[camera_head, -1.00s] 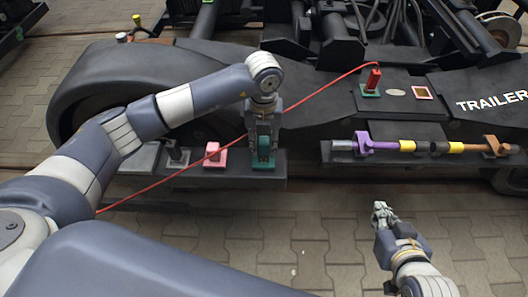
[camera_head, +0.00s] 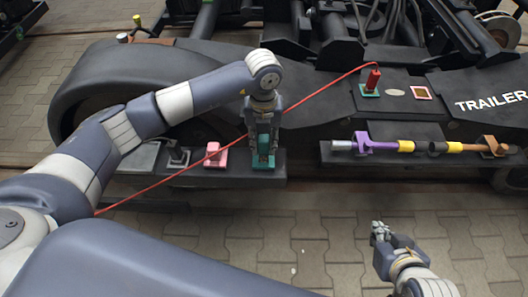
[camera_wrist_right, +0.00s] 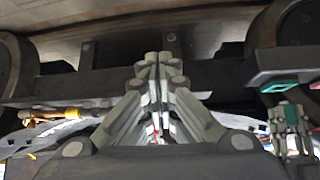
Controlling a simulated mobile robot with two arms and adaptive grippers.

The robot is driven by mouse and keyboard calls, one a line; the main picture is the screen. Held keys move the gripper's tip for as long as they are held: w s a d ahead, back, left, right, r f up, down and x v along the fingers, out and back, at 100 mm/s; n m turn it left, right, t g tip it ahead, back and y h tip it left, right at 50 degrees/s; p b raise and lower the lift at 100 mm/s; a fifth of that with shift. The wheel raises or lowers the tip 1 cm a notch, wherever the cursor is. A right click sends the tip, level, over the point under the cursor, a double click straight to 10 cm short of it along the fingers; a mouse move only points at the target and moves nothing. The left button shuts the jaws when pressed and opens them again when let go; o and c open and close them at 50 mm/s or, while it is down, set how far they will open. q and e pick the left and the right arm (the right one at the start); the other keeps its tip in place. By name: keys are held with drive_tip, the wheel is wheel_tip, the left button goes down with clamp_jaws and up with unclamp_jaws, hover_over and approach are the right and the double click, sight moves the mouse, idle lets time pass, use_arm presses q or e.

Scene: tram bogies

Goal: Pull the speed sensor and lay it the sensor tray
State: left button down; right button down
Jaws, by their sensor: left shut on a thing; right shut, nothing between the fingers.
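My left gripper (camera_head: 264,140) points down and is shut on a teal block-like part (camera_head: 265,150) at the right end of a dark shelf-like tray (camera_head: 225,181). The part stands upright over a teal-green base (camera_head: 263,166); I cannot tell whether it is fully seated. The fingers partly hide it. I cannot tell for certain whether it is the speed sensor. My right gripper (camera_head: 379,230) is shut and empty, in front of the bogie, apart from everything. Its fingers (camera_wrist_right: 155,68) also fill the middle of the right wrist view, where the teal part (camera_wrist_right: 291,117) shows at the right.
A pink piece (camera_head: 215,153) and a dark grey fitting (camera_head: 178,153) sit left on the tray. A red plug (camera_head: 374,78) with a red cable (camera_head: 320,97) stands on the bogie; the cable passes by my left gripper. A purple-clamped bar (camera_head: 363,143) lies right. The paved floor is clear.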

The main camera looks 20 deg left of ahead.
use_arm(q)
drive_tip(key=shift+r+p, duration=0.3)
drive_tip(key=shift+r, duration=0.15)
drive_tip(key=shift+r+p, duration=0.35)
drive_tip(key=shift+r, duration=0.1)
use_arm(e)
drive_tip(key=s+d+f+g+h, duration=0.1)
drive_tip(key=s+d+f+g, duration=0.1)
drive_tip(key=s, duration=0.5)
drive_tip(key=shift+d+f+g, duration=0.15)
drive_tip(key=shift+f+g, duration=0.3)
drive_tip(key=shift+g, duration=0.45)
drive_tip(key=shift+w+r, duration=0.15)
